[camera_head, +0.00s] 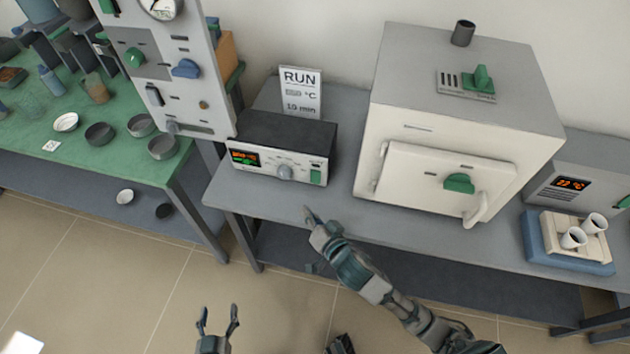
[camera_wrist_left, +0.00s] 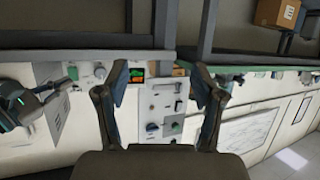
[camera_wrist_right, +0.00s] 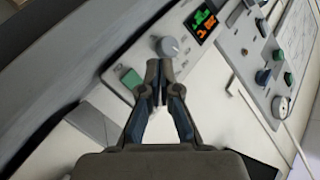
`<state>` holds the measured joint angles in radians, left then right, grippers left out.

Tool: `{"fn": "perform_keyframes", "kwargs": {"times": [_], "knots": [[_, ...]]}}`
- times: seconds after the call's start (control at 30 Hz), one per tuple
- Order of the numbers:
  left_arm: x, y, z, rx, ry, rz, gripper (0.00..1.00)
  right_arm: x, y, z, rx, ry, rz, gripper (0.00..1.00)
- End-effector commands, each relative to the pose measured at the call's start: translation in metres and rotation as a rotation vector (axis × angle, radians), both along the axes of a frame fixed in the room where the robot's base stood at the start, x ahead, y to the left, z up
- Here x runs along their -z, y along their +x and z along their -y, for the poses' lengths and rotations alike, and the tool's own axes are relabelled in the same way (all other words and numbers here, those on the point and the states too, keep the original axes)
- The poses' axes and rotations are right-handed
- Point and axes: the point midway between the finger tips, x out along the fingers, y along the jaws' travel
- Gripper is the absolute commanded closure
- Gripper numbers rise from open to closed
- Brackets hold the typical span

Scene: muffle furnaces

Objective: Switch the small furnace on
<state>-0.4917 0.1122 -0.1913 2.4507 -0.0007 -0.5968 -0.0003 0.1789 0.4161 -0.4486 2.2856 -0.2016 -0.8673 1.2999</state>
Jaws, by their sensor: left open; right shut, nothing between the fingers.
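The white furnace (camera_head: 440,130) stands on the grey bench with its door (camera_head: 430,185) shut. Left of it is a dark-topped control box (camera_head: 283,150) with a lit green and orange display (camera_head: 245,157), a grey knob (camera_head: 285,172) and a green rocker switch (camera_head: 316,177). My right gripper (camera_head: 309,212) is shut and empty, in front of and below the switch. In the right wrist view, its fingertips (camera_wrist_right: 160,76) appear between the switch (camera_wrist_right: 131,79) and knob (camera_wrist_right: 169,47); contact cannot be told. My left gripper (camera_head: 218,320) is open and empty, low in front of the bench.
A sign (camera_head: 300,92) reading RUN, °C and 10 min stands behind the control box. A tall panel (camera_head: 170,65) with knobs is at the left.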

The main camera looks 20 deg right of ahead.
Motion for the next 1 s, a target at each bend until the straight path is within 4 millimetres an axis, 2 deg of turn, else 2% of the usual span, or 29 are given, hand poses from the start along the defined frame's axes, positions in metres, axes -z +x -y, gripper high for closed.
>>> {"fn": "perform_keyframes", "kwargs": {"times": [0.37,0.63,1.0], "knots": [[-0.041,0.019,0.012,0.006,-0.088,0.309,0.32,0.009,0.043,0.030,0.002,-0.003,-0.001,1.00],[-0.039,0.017,0.010,0.006,-0.076,0.272,0.32,0.008,0.060,0.041,0.001,-0.001,0.002,1.00],[-0.037,0.019,0.010,0.006,-0.074,0.264,0.32,0.009,0.063,0.043,0.001,0.000,0.001,1.00]]}}
